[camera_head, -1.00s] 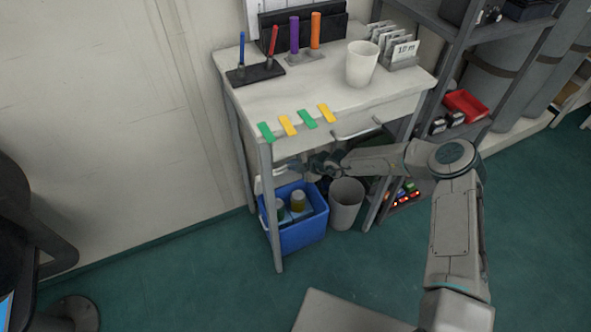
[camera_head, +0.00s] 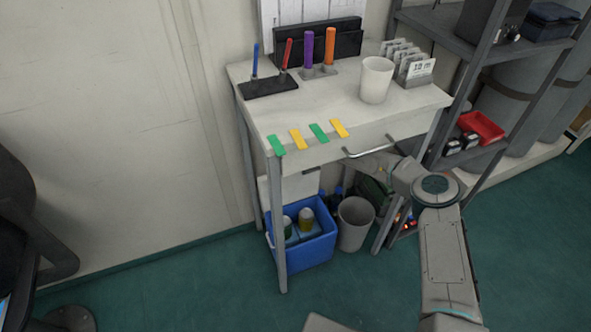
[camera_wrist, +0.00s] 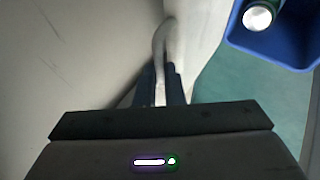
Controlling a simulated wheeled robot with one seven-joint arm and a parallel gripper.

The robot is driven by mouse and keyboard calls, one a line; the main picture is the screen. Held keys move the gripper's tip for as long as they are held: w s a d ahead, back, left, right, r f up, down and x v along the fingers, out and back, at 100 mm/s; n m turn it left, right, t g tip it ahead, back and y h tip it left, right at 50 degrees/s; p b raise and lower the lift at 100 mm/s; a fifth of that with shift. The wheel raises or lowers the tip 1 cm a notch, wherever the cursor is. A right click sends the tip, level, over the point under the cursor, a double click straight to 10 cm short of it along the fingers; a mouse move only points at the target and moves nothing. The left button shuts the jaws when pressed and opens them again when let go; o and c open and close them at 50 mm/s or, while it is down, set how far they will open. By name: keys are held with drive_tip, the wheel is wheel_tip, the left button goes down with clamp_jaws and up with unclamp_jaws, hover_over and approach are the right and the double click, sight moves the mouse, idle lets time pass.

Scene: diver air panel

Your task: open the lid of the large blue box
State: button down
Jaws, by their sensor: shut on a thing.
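The large blue box (camera_head: 306,256) stands on the floor under the desk, open at the top, with bottles (camera_head: 306,220) inside. Its white lid (camera_head: 300,184) stands raised at the back of the box, partly hidden by the desk's front and leg. In the wrist view, my gripper (camera_wrist: 161,90) is shut on the pale curved handle (camera_wrist: 160,50) at the lid's edge. The box's blue rim (camera_wrist: 237,35) and a bottle cap (camera_wrist: 257,18) show at the upper right there.
The desk (camera_head: 335,105) stands over the box, its drawer handle (camera_head: 370,152) jutting out above my forearm. A grey bin (camera_head: 355,224) stands right of the box. A shelf rack (camera_head: 465,105) is further right. The floor (camera_head: 190,290) in front is clear.

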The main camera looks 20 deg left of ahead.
drive_tip(key=shift+w+a+r, duration=0.25)
drive_tip(key=shift+w+a, duration=0.15)
drive_tip(key=shift+w, duration=0.05)
